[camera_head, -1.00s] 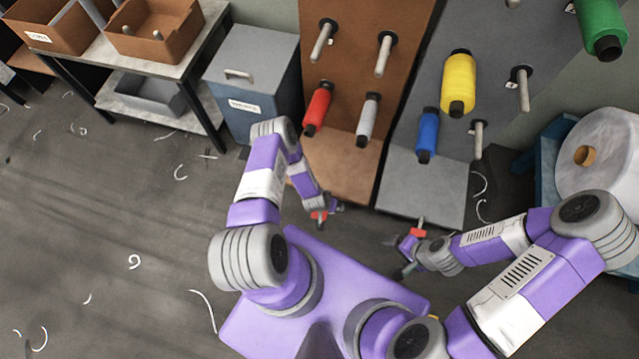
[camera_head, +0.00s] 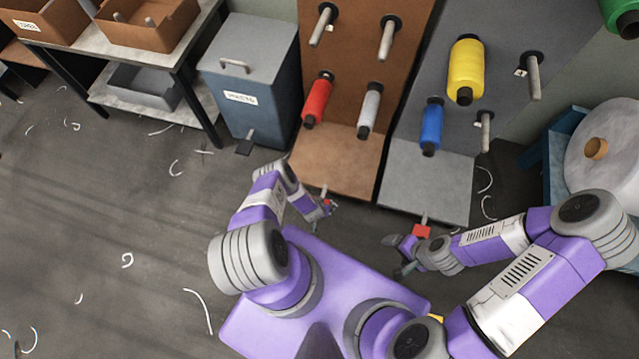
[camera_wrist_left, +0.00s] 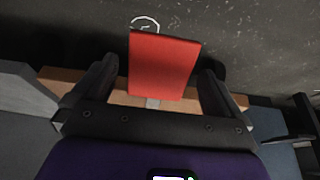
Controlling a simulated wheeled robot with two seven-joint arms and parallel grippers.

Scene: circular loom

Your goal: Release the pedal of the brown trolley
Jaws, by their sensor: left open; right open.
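The brown trolley (camera_head: 335,165) stands ahead, with a small red pedal (camera_head: 327,202) on a short stem at its front foot. My left gripper (camera_head: 322,208) is at this pedal, small and partly hidden by its own wrist. In the left wrist view the pedal's red plate (camera_wrist_left: 164,66) stands between my two open fingers (camera_wrist_left: 158,85), with a visible gap on each side. Whether anything touches it from beneath is hidden. My right gripper (camera_head: 396,256) is open, beside the red pedal (camera_head: 421,231) of the grey trolley.
The grey trolley (camera_head: 430,185) stands right of the brown one, with a narrow gap between. Left are a blue-grey bin (camera_head: 250,80) with a dark foot pedal (camera_head: 245,144) and a table (camera_head: 180,70) with boxes. The floor at left is open, with scattered white scraps.

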